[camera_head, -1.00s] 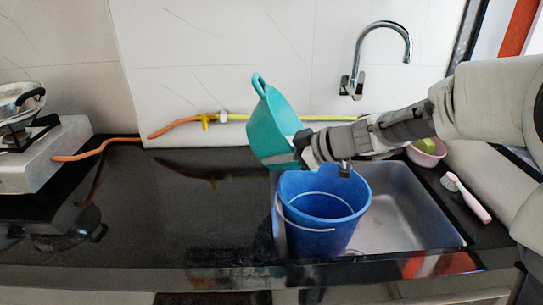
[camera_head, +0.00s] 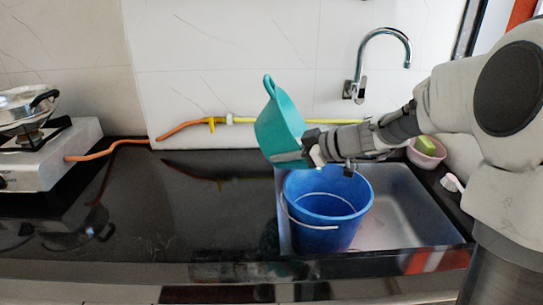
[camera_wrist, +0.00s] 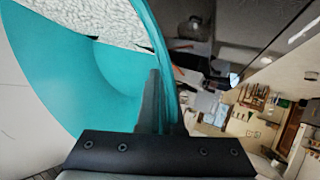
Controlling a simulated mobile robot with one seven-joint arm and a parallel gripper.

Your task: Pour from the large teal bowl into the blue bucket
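The large teal bowl (camera_head: 280,124) is held up in the air, tilted steeply, with a loop handle at its top. It hangs above and a little left of the blue bucket's rim. My gripper (camera_head: 308,152) is shut on the bowl's wall at its lower right. In the wrist view the teal bowl (camera_wrist: 104,80) fills the left side, with a pale, rough-textured content inside, and a dark finger lies against its wall. The blue bucket (camera_head: 325,225) stands upright in the sink, its wire handle down in front. Its inside looks empty from here.
The steel sink (camera_head: 400,215) surrounds the bucket, with a faucet (camera_head: 378,60) behind. A pink bowl (camera_head: 425,155) and a brush (camera_head: 453,183) lie at the right. A stove (camera_head: 45,140) with an orange hose stands at the far left. The dark counter between is clear.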

